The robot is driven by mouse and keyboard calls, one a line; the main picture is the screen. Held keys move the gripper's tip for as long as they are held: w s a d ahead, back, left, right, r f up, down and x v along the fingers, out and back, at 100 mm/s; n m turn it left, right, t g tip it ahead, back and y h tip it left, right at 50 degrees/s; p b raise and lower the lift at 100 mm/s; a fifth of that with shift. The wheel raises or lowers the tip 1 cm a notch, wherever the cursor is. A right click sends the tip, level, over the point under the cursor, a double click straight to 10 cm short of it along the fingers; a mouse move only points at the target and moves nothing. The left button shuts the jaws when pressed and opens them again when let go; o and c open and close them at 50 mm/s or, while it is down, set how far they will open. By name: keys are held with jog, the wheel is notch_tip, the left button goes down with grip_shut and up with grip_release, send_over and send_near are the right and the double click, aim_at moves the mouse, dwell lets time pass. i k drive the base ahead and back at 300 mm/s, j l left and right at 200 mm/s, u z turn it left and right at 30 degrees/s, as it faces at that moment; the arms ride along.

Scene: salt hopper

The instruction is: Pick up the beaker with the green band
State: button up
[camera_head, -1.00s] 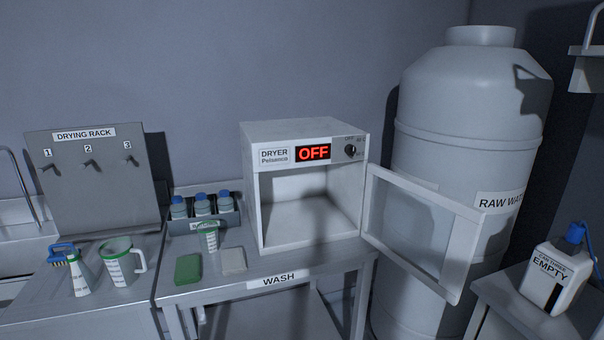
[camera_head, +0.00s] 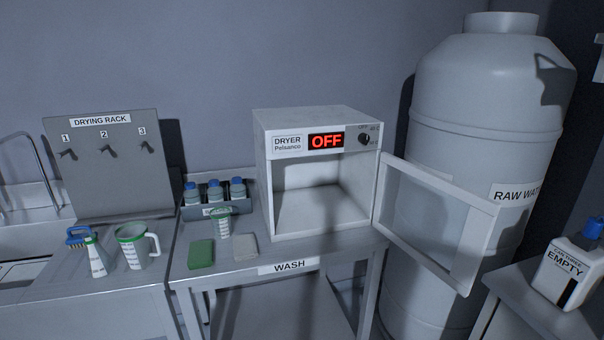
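Three pieces of white ware with green on them stand in the head view. A wide, jug-like beaker (camera_head: 137,250) with a green band at its rim, dark markings and a side handle stands upright on the left counter. A narrow conical vessel (camera_head: 96,260) with green near its top stands just left of it. A smaller tapered cup (camera_head: 222,226) with a green rim stands on the wash table, in front of the bottle rack. I cannot tell for sure which one the task names. My gripper is not in view.
The wash table (camera_head: 325,255) holds a green sponge (camera_head: 202,254), a pale sponge (camera_head: 244,247), a rack of blue-capped bottles (camera_head: 214,208) and the dryer (camera_head: 287,170). The dryer's door (camera_head: 437,222) stands open to the right. A blue brush (camera_head: 79,236) lies behind the conical vessel.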

aim_at(221, 221)
jog(key=i+j+u, duration=0.1)
jog(key=u, duration=0.3)
jog(key=i+j+u, duration=0.15)
jog(key=u, duration=0.2)
jog(key=i+j+u, duration=0.15)
jog(key=u, duration=0.25)
